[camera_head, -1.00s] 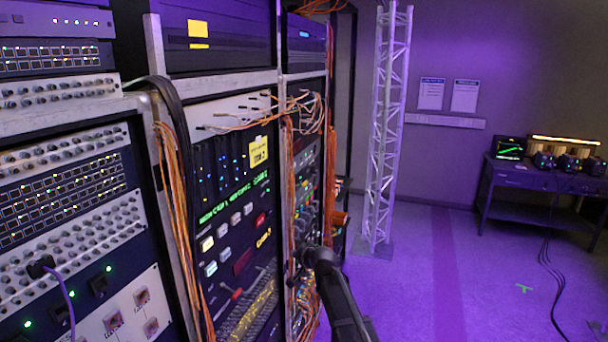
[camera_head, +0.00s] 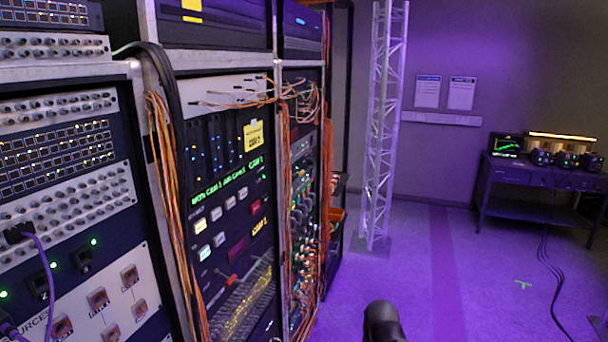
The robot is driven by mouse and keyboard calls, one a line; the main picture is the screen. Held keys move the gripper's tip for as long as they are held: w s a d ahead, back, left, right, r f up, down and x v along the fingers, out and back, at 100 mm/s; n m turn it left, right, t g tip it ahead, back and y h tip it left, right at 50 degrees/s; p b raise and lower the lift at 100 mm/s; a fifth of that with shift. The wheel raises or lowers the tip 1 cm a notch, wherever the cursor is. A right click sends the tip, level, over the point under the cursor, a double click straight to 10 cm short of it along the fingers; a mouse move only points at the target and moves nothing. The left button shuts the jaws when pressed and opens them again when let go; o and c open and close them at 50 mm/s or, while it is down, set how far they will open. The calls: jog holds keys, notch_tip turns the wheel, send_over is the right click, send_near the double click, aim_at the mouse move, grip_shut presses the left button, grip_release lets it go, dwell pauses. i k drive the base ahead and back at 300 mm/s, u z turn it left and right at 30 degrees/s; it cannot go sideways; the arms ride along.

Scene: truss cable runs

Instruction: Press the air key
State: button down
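A control panel (camera_head: 215,258) in the middle rack holds two rows of keys below a line of green lettering. Several keys are pale, such as the lit white key (camera_head: 200,225). The key labels are too small to read, so I cannot tell which is the air key. A black rounded part of my arm shows at the bottom, right of the racks and apart from the panel. My gripper is not in view.
Orange cables (camera_head: 172,190) and a thick black cable (camera_head: 165,100) hang beside the panel's left edge. The left rack (camera_head: 65,205) stands nearer. A truss tower (camera_head: 383,130) stands behind.

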aim_at(219, 238)
jog(key=z, duration=0.1)
jog(key=k, duration=0.5)
jog(key=u, duration=0.7)
jog(key=i, duration=0.55)
jog(key=u, duration=0.25)
